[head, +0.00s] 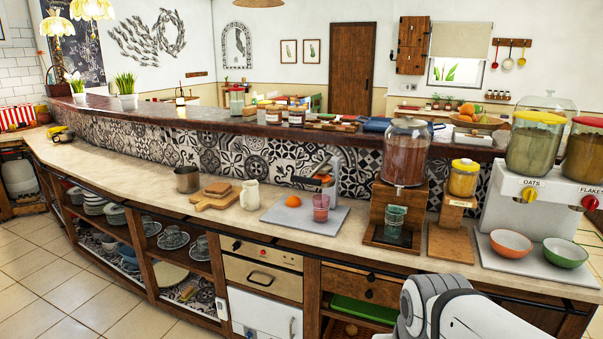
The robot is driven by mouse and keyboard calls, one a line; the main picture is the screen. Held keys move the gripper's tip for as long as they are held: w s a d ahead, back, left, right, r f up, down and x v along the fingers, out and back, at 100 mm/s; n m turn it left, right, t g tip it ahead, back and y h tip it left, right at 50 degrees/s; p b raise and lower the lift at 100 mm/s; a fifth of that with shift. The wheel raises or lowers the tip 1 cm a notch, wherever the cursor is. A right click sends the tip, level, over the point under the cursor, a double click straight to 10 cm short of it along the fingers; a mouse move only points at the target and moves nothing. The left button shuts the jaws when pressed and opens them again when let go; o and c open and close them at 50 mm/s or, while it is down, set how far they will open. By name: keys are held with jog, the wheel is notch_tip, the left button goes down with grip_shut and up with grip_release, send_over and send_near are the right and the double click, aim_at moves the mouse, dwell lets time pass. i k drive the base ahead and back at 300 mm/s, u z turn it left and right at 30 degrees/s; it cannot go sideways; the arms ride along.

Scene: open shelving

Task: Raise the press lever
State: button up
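A small grey citrus press (334,174) stands on a light board (330,222) on the counter, right of the middle of the head view. Its lever is small at this distance, and I cannot tell exactly how it is angled. Something orange shows in the press. A glass with pinkish-red contents (321,208) stands at the front of the press, and an orange (293,201) lies to its left on the board. White parts of my arm show at the bottom right, in front of the counter. My gripper is not in view.
A cream jug (250,195) and a cutting board with bread (211,200) stand left of the press. A tall dispenser (405,153) on a wooden stand is close on its right. Two bowls (511,243) lie farther right. The counter's front strip is mostly clear.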

aim_at(322, 168)
jog(key=z, duration=0.05)
jog(key=i, duration=1.1)
jog(key=z, duration=0.05)
